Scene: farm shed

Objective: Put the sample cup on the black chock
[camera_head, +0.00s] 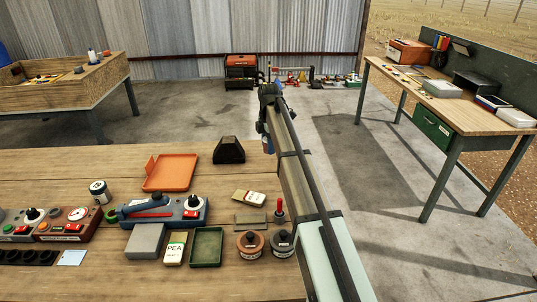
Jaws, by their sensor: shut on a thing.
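The black chock (229,151) sits on the wooden table near its far edge, sloped sides up and a flat top. My gripper (265,132) is just right of the chock, at the end of my arm, which reaches in from the lower right. It is shut on a small blue thing (267,144), which seems to be the sample cup; my arm hides part of it. The cup is apart from the chock in the picture, and its height over the table cannot be told.
An orange tray (172,172) lies left of the chock. Nearer are a blue-grey control box (178,213), a green tray (206,247), a white-and-dark jar (99,191) and two round lidded pots (250,245). Bare table surrounds the chock.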

